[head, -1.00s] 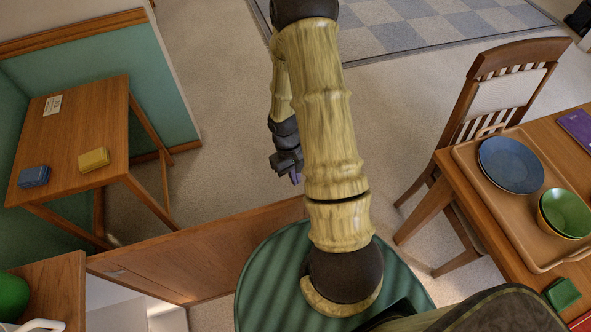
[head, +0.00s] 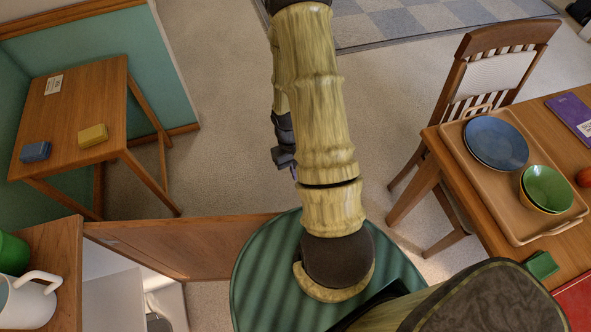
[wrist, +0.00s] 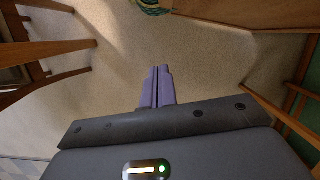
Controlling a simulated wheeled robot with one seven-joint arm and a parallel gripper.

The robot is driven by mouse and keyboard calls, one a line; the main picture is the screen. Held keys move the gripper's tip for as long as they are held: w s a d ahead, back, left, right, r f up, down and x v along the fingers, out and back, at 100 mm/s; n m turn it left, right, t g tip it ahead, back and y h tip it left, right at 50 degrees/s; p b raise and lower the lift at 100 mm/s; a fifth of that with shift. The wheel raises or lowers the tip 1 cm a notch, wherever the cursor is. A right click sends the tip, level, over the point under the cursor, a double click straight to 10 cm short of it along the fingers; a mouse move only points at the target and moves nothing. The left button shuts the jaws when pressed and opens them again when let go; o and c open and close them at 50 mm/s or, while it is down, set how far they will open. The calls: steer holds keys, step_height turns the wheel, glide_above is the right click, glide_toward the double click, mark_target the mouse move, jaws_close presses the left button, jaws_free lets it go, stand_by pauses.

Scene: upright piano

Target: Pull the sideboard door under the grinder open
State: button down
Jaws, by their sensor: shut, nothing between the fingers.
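The sideboard (head: 62,262) is at the lower left in the head view. Its wooden door (head: 185,247) stands swung out wide to the right, with the pale inside of the cabinet (head: 108,300) showing below it. The door's free end runs to my round green base. I cannot make out a grinder. My gripper (head: 294,172) hangs over the floor beyond the door, apart from it. In the wrist view my gripper (wrist: 157,88) is shut and empty, its two purple fingers together. A wooden panel, probably the door (wrist: 250,12), is at the upper right there.
A green container (head: 12,253) and a white jug (head: 30,300) stand on the sideboard. A small table (head: 75,115) is at the left. A chair (head: 500,75) and a dining table (head: 437,150) with a tray (head: 470,182) are at the right. Open carpet lies between.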

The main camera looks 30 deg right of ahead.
steer(key=p+v, duration=0.1)
steer(key=v, duration=1.6)
steer(key=shift+r+p, duration=0.2)
steer(key=shift+p, duration=0.1)
steer(key=s+a+r+t+p, duration=0.2)
steer(key=a+r+p, duration=0.1)
steer(key=a+r, duration=0.2)
steer(key=s+a+r+n+t+p, duration=0.1)
steer(key=s+a+r+t+p, duration=0.1)
steer(key=a+r, duration=0.4)
step_height(320, 180, up, 3)
steer(key=shift+a+f+t+p, duration=0.25)
steer(key=shift+t+p, duration=0.15)
steer(key=shift+t, duration=0.3)
steer(key=shift+w, duration=0.15)
